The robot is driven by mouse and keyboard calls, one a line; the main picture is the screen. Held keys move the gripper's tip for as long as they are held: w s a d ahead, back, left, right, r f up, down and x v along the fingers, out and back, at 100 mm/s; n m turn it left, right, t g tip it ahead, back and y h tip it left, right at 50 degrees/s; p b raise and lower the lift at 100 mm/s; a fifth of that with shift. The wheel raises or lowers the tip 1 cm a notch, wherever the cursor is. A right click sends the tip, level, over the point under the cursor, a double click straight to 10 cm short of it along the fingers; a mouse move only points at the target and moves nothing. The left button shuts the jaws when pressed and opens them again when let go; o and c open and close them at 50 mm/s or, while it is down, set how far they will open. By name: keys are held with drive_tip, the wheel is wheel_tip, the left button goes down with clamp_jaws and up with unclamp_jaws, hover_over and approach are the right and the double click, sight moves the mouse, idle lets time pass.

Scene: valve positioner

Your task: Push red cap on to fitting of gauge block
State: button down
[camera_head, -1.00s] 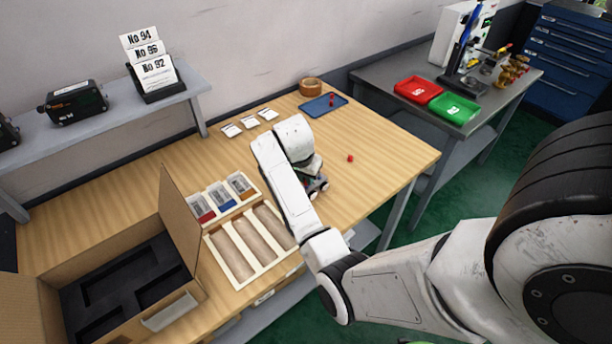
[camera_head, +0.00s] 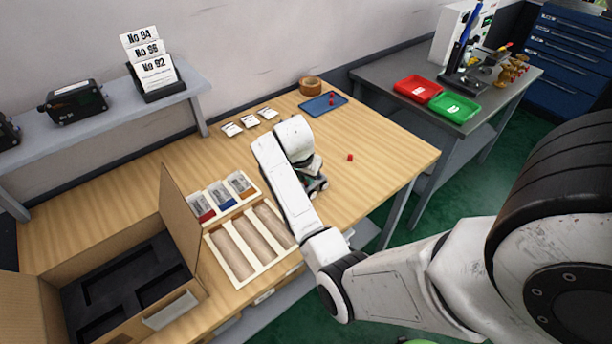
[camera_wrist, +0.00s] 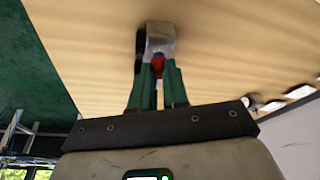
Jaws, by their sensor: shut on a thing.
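In the wrist view, my gripper (camera_wrist: 158,75) has its green fingers closed around a small red cap (camera_wrist: 158,64), with a bit of blue beside it. A silver metal block (camera_wrist: 160,38) is just beyond the fingertips, in line with the cap. The two look close, but I cannot tell whether the cap touches it or sits on a fitting. In the head view my gripper (camera_head: 317,186) is low over the table's right part and mostly hidden by my arm. Another red cap (camera_head: 350,157) lies loose on the wood to its right.
A blue tray (camera_head: 314,108) with small red pieces is at the table's back, beside a tape roll (camera_head: 311,86). A wooden organiser (camera_head: 221,262) and an open cardboard box (camera_head: 184,300) stand to the left. Bare wood (camera_head: 385,160) lies right of my gripper.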

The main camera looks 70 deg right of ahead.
drive_tip(key=shift+f, duration=0.35)
drive_tip(key=c, duration=1.1)
unclamp_jaws()
drive_tip(key=shift+o, duration=0.2)
drive_tip(key=b+v, duration=0.1)
drive_tip(key=v, duration=0.9)
drive_tip(key=shift+r, duration=0.35)
drive_tip(key=shift+a, duration=0.15)
drive_tip(key=s+a+f+n, duration=0.1)
drive_tip(key=a+f+n, duration=0.2)
drive_tip(key=a, duration=0.2)
drive_tip(key=s+a+f+n, duration=0.1)
drive_tip(key=a+f+n, duration=0.2)
drive_tip(key=a, duration=0.1)
drive_tip(key=s+a+f+n+t, duration=0.1)
drive_tip(key=a+f+n, duration=0.2)
drive_tip(key=a, duration=0.2)
drive_tip(key=shift+s+a+f+n+y+b, duration=0.15)
drive_tip(key=shift+s+a+n+y+b, duration=0.15)
drive_tip(key=shift+a+n+b, duration=0.1)
drive_tip(key=s+a+f+n+y, duration=0.2)
drive_tip(key=s+a+n, duration=0.6)
drive_tip(key=a, duration=0.5)
drive_tip(key=shift+s+a+f+n+y, duration=0.2)
drive_tip(key=shift+s+f+n+y, duration=0.15)
drive_tip(key=shift+f, duration=0.5)
